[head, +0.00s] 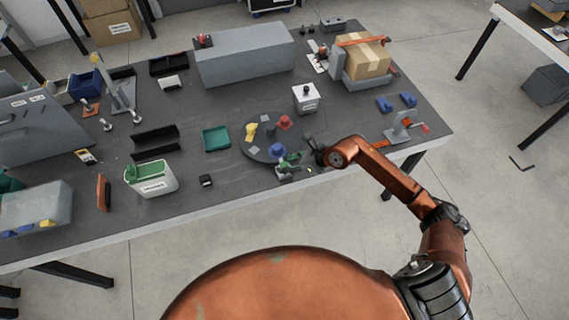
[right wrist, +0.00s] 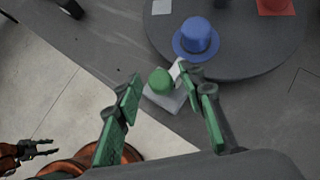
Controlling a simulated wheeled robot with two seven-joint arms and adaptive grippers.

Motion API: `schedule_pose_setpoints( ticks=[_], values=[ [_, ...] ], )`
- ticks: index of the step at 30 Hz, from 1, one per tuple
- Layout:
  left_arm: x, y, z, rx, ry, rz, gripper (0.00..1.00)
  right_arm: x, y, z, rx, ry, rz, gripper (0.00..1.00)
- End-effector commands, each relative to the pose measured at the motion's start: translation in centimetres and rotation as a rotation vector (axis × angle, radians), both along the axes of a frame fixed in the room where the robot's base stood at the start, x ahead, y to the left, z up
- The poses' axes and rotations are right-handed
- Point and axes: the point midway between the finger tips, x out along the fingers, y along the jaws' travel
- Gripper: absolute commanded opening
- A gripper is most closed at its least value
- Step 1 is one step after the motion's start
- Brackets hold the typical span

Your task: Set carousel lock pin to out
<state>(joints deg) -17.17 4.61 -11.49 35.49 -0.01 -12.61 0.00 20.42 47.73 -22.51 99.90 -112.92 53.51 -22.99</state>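The round dark carousel (head: 262,150) lies near the table's front edge, bearing a blue hat-shaped piece (head: 277,149), a red one and a yellow one. Beside its near rim is the lock pin's green knob (head: 284,164). In the right wrist view the round green knob (right wrist: 160,82) sits on a small pale base (right wrist: 168,99) next to the carousel (right wrist: 235,60). My right gripper (right wrist: 162,76) is open, its green-padded fingers on either side of the knob in the picture; contact cannot be told. My left gripper (right wrist: 38,149) shows small in that view, its fingers apart.
A white box with a black knob (head: 306,99) stands behind the carousel. A green tray (head: 216,138) lies to its left, and a clamp-like fixture (head: 401,127) stands to the right. The floor in front of the table is clear.

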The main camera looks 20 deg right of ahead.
Motion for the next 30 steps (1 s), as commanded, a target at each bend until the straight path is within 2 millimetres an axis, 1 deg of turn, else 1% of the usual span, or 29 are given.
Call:
schedule_pose_setpoints(
  ticks=[1,5,14,30],
  values=[
    [-0.04,-0.02,-0.07,0.000,0.001,0.000,0.40,0.27,0.35,-0.47,0.001,0.002,-0.001,0.36],
    [-0.06,-0.04,-0.10,0.000,0.001,0.000,0.40,0.67,0.82,-1.06,0.000,0.001,0.001,0.36],
    [-0.06,-0.07,-0.11,-0.001,0.001,0.000,0.40,0.78,0.91,-1.19,0.000,0.001,0.001,0.36],
    [-0.05,-0.07,-0.09,-0.001,0.000,0.001,0.40,0.76,0.87,-1.18,0.000,0.001,-0.001,0.00]
  ],
)
